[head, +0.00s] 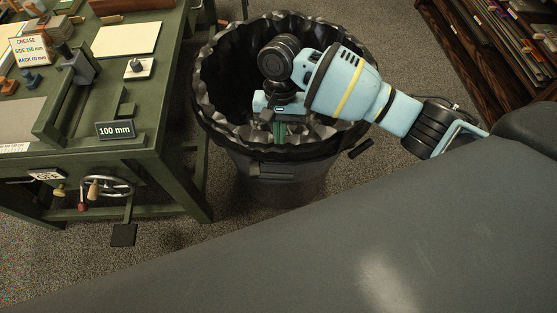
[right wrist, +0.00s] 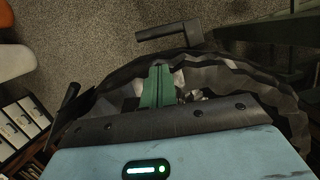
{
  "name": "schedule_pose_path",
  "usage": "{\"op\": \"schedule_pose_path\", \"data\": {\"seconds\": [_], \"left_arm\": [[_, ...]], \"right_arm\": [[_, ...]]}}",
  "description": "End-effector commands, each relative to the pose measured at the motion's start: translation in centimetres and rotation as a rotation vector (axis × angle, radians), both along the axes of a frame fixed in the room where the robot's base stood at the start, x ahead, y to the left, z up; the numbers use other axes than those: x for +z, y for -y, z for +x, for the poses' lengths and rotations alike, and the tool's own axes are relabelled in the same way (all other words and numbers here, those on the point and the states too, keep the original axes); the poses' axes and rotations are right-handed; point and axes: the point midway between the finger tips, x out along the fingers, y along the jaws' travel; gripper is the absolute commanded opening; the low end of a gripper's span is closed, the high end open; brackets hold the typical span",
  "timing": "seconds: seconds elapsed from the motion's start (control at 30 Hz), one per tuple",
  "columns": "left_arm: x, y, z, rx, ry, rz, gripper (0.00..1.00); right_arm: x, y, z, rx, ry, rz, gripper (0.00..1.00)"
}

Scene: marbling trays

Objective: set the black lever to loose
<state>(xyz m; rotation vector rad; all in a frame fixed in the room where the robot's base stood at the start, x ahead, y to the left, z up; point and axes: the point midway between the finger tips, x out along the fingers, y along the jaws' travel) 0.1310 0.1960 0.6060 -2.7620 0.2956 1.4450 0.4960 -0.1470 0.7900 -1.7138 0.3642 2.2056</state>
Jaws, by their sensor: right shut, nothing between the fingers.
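My right gripper (head: 278,132) hangs over the open mouth of a black-lined bin. Its green fingers (right wrist: 158,86) are together in the right wrist view, with nothing seen between them. No part is plainly readable as the black lever. A small dark knob (head: 136,65) stands on a white plate on the green bench, left of my right gripper and well apart from it. I cannot tell whether this knob is the lever, nor read its setting. My left gripper is not in view.
The bin (head: 285,178) with its crumpled liner stands right of the green bench (head: 176,178). The bench carries a "100 mm" sign (head: 115,130), a crease card (head: 31,49) and a pale sheet (head: 126,39). Shelves (head: 470,45) stand at upper right.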

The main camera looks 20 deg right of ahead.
Motion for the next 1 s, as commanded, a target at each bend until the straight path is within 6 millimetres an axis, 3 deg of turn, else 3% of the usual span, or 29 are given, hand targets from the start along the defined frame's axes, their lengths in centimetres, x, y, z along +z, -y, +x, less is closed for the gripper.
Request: {"op": "schedule_pose_path", "data": {"seconds": [0.33, 0.8, 1.0], "left_arm": [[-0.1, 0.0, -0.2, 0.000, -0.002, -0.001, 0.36], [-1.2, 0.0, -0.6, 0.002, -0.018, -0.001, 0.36], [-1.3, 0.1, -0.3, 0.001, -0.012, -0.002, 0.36]], "right_arm": [[-0.9, -0.1, -0.2, 0.002, -0.002, 0.001, 0.00], [-8.0, -0.8, -1.9, 0.003, -0.002, 0.001, 0.00], [-9.5, -1.0, -2.2, 0.002, 0.001, 0.002, 0.00]]}}
